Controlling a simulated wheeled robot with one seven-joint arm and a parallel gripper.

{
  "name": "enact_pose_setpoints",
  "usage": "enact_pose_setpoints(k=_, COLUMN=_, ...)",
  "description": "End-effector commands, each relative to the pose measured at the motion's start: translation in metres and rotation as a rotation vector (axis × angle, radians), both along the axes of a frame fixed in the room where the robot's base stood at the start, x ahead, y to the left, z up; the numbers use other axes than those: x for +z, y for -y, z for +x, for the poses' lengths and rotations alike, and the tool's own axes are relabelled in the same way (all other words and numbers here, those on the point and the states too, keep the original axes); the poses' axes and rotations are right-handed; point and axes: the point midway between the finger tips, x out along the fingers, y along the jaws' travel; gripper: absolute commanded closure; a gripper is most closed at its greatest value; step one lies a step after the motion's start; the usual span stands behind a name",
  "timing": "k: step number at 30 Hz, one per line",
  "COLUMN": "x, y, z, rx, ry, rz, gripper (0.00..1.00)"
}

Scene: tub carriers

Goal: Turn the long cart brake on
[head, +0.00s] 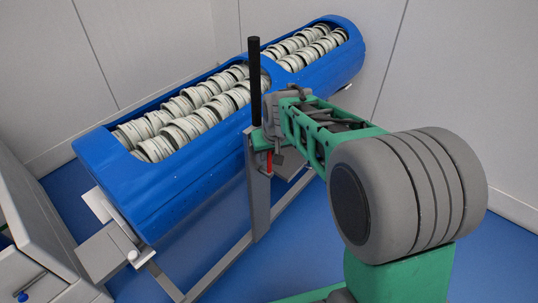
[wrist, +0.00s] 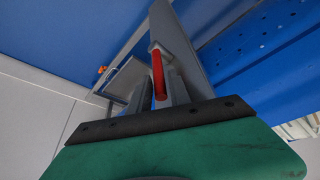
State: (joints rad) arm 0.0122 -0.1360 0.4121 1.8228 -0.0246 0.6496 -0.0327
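The long cart (head: 185,187) is a long blue tub on a grey metal frame, standing at an angle in the head view. A slim red brake lever (head: 269,162) hangs by the grey post on its near side. In the wrist view the red lever (wrist: 158,76) runs from a grey bracket down between my fingers. My gripper (wrist: 160,88) is at the lever, its two grey fingers close against both sides of it, seemingly shut on it. In the head view the fingers are partly hidden by my arm and hard to make out.
White cans (head: 190,105) fill the tub. A black upright handle (head: 255,80) rises beside my gripper. A grey cabinet (head: 35,235) stands at the left. Pale walls close in behind, and blue floor is open at the front.

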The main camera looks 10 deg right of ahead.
Motion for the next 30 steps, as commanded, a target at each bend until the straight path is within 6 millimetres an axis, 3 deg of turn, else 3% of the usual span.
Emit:
enact_pose_setpoints(k=3, x=0.0004, y=-0.0001, z=-0.0002, rx=0.000, ry=0.000, rz=0.000, gripper=0.77)
enact_pose_setpoints(k=12, x=0.0005, y=-0.0001, z=-0.0004, rx=0.000, ry=-0.001, rz=0.000, gripper=1.00)
enact_pose_setpoints(k=30, x=0.0004, y=0.0000, z=-0.0007, rx=0.000, ry=-0.001, rz=0.000, gripper=1.00)
